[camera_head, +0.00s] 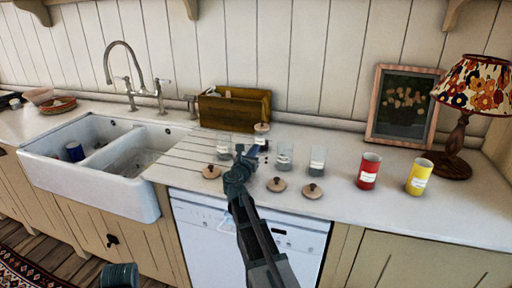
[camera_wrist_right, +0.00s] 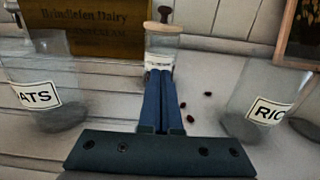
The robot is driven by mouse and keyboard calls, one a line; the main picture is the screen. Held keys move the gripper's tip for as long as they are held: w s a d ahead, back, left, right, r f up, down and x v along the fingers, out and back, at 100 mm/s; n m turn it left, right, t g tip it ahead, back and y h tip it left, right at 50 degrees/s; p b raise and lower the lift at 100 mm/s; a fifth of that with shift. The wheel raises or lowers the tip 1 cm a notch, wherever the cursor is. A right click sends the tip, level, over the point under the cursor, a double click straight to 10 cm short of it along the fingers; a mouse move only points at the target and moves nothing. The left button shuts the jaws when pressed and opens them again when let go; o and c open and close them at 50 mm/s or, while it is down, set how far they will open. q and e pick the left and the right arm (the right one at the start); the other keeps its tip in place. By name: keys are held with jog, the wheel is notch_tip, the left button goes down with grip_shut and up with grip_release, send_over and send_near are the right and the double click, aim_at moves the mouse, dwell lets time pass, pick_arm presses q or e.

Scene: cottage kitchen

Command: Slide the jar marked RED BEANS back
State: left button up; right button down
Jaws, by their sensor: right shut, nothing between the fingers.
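A lidded glass jar (camera_head: 262,134) stands at the back of the counter, in front of a wooden crate. In the right wrist view this jar (camera_wrist_right: 162,38) has a dark-knobbed lid, and its label is partly covered by my fingers and not readable. My right gripper (camera_head: 242,153) is shut and empty. Its closed fingers (camera_wrist_right: 164,98) point at the jar's front; I cannot tell whether they touch it. No label reading RED BEANS is legible. Several dark red beans (camera_wrist_right: 190,118) lie loose on the counter right of the fingers.
The OATS jar (camera_wrist_right: 45,98) stands left of my fingers, the RICE jar (camera_wrist_right: 262,105) right. Another open jar (camera_head: 317,160) is further right. Lids (camera_head: 276,184) lie in front. The crate (camera_head: 234,108) stands behind. A red can (camera_head: 369,171) and yellow can (camera_head: 419,177) are right.

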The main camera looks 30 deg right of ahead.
jog(key=v, duration=1)
jog(key=shift+s+a, duration=0.1)
jog(key=shift+s, duration=0.05)
